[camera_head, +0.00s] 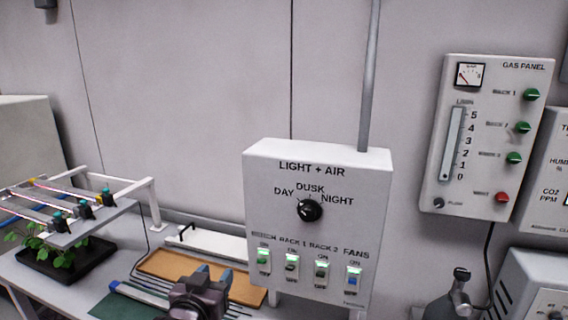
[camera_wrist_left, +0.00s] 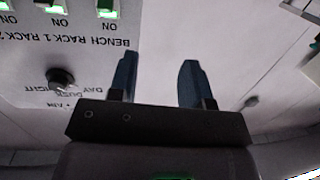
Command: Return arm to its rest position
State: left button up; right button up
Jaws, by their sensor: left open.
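My left gripper (camera_head: 214,275) is low in the head view, in front of the bench and to the lower left of the LIGHT + AIR box (camera_head: 260,190). In the left wrist view its two blue fingers (camera_wrist_left: 158,80) stand apart with nothing between them. The box appears upside down there (camera_wrist_left: 30,90), left of the fingers, and they look clear of it. The box has a black dial (camera_head: 310,210) and a row of switches (camera_head: 321,270) with green lights above them. My right gripper does not show.
A wall-mounted gas panel (camera_head: 484,140) is at the right, with a dark cylinder-like object (camera_head: 461,290) below. A brown tray (camera_head: 170,264) lies on the bench. A rack (camera_head: 140,190) with a plant (camera_head: 60,256) stands at the left. The wall above is bare.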

pick_arm(q)
jog(key=s+a+f+g+y, duration=0.1)
jog(key=s+a+f, duration=0.3)
jog(key=s+f, duration=0.4)
jog(key=s+a+f+g+y+b, duration=0.1)
jog(key=s+a+f+g, duration=0.1)
jog(key=s+a+f, duration=0.3)
jog(key=s+a+f+n+g+y, duration=0.1)
jog(key=s+a+f, duration=0.3)
jog(key=s+f, duration=0.7)
notch_tip(320, 180, down, 4)
jog(key=shift+a+f+g+b, duration=0.25)
jog(key=shift+a+g+b, duration=0.05)
jog(key=shift+g, duration=0.1)
jog(key=shift+s, duration=0.1)
